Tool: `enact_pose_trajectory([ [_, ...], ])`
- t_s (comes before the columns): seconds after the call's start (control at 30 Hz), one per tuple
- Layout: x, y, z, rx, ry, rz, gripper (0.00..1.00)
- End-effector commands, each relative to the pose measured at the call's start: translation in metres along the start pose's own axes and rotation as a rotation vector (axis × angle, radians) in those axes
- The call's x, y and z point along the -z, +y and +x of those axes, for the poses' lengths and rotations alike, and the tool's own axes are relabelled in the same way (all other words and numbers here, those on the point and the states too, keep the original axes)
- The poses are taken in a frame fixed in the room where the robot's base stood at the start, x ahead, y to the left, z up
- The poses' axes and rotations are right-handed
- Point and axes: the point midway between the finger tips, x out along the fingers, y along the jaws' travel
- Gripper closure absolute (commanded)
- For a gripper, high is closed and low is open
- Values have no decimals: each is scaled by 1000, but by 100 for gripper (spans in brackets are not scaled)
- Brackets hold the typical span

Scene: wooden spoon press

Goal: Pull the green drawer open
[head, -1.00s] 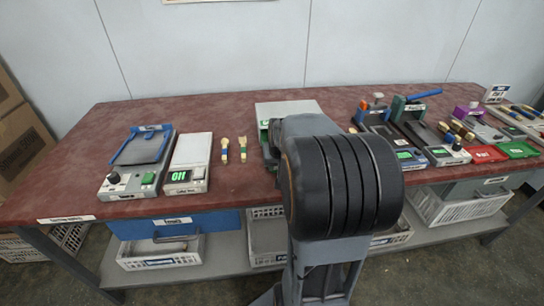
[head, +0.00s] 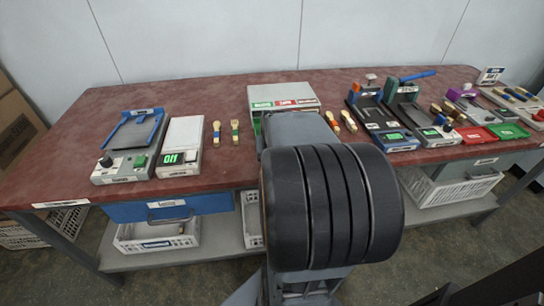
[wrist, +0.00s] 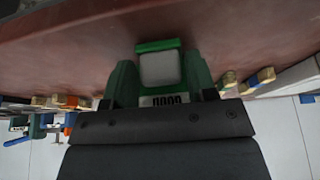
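A pale cabinet (head: 283,92) stands at the middle of the table, with a green label and a red label near its top front edge. Below the green label a strip of green shows, mostly hidden by my arm. In the wrist view, which is upside down, the green drawer (wrist: 157,46) shows as a green edge next to a pale surface, near an upside-down label. Green uprights flank that pale surface. My gripper (wrist: 160,72) is at the cabinet front, its dark body below the label. Whether its fingers are closed on the drawer is unclear. The head view hides them.
A blue-topped device (head: 130,146) and a pale box with a green display (head: 184,146) stand at left. Two small wooden pieces (head: 226,131) lie beside them. Presses (head: 385,118) and red and green trays (head: 475,135) stand at right. A blue under-table drawer (head: 170,208) is at left.

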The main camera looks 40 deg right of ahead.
Motion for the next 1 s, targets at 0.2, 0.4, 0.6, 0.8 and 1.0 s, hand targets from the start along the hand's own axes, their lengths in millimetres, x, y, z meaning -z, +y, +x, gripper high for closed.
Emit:
enact_pose_trajectory([
  [0.2, 0, -1, 0, 1, 0, -2, 34],
  [0.4, 0, -1, -2, 1, 1, -2, 34],
  [0.6, 2, 0, -27, 0, 4, -2, 34],
  [0.8, 2, 0, -69, 0, 6, -2, 34],
  [1.0, 1, 0, -105, 0, 4, -2, 34],
])
